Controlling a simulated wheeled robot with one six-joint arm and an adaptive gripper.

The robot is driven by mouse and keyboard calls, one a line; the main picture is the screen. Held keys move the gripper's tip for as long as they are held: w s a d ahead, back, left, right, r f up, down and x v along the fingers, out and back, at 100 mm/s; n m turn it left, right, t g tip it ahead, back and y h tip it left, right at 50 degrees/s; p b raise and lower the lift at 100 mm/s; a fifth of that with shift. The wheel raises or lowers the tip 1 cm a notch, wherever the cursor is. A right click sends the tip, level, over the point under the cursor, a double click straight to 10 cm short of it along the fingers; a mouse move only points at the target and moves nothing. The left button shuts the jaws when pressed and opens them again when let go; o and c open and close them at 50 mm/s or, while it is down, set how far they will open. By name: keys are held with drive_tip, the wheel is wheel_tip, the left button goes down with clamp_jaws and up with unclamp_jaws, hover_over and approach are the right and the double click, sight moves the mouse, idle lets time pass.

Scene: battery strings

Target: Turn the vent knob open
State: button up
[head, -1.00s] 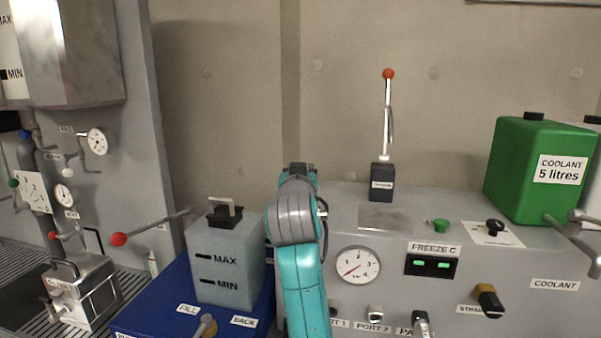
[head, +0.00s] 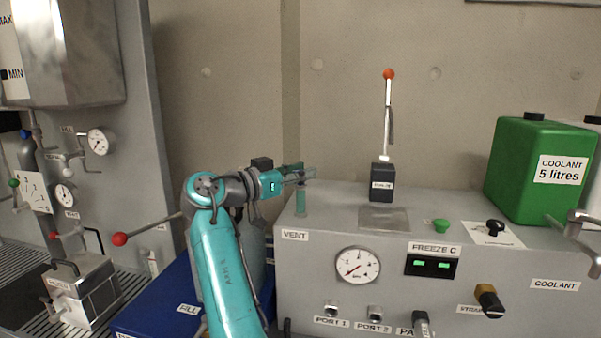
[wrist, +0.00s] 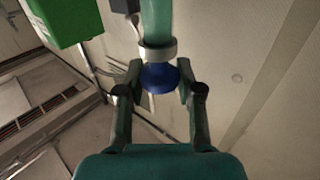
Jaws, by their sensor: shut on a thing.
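The VENT label (head: 294,235) is on the left front of the grey cabinet (head: 320,290). A pale green upright tube (head: 301,200) stands on the cabinet top behind it. My gripper (head: 303,173) reaches in level from the left at the tube's upper part. In the wrist view, my gripper (wrist: 159,78) is shut on a round blue knob (wrist: 160,78), one finger on each side. A white collar (wrist: 157,53) and the pale green tube (wrist: 156,22) adjoin the knob. In the head view the knob is hidden by the fingers, and its turn angle cannot be told.
A red-tipped lever (head: 387,120) stands right of my gripper on the cabinet. A green coolant can (head: 540,170) is farther right. A gauge (head: 357,265) is on the cabinet front. My arm covers most of the grey tank on the blue base (head: 160,305). A red-ended rod (head: 150,229) is at left.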

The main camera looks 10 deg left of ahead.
drive_tip(key=shift+m+g+h, duration=0.7)
drive_tip(key=shift+g+h, duration=0.1)
drive_tip(key=o, duration=1.1)
drive_tip(key=v, duration=1.2)
